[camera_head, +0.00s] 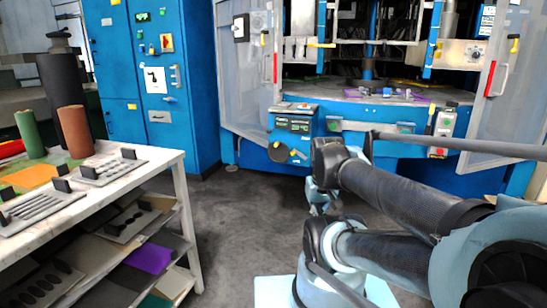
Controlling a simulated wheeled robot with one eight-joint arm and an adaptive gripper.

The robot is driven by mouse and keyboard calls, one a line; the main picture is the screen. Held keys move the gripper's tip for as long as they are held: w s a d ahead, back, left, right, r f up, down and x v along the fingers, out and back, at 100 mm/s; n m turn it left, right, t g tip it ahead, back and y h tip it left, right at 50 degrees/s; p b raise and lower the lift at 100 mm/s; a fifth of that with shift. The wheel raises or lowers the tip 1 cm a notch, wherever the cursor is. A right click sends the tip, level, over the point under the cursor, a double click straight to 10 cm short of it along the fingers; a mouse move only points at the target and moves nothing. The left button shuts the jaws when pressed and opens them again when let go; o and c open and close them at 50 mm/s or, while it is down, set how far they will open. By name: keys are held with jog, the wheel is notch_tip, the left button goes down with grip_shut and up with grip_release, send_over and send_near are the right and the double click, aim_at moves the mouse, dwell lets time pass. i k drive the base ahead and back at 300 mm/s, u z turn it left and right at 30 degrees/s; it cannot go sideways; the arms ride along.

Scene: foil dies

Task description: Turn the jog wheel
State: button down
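The jog wheel (278,152) appears to be the dark round wheel on the lower front of the blue machine, below a small control panel (293,124). A small yellow mark shows on it. My arm reaches in from the right, with its far joint right of the wheel and nearer to me. Small pale parts below that joint (321,205) look like my wrist or gripper, apart from the wheel in the picture. The fingers cannot be made out, and my arm hides part of that area.
A white table (176,160) with metal plates, rolls and shelves stands at the left. A blue cabinet (155,60) is behind it. The machine's clear doors stand open on both sides. Grey floor (235,225) is free between the table and my arm.

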aim_at(278, 152)
jog(key=u, duration=0.1)
jog(key=i, duration=2.2)
jog(key=z, duration=0.7)
jog(key=k, duration=0.15)
jog(key=z, duration=0.3)
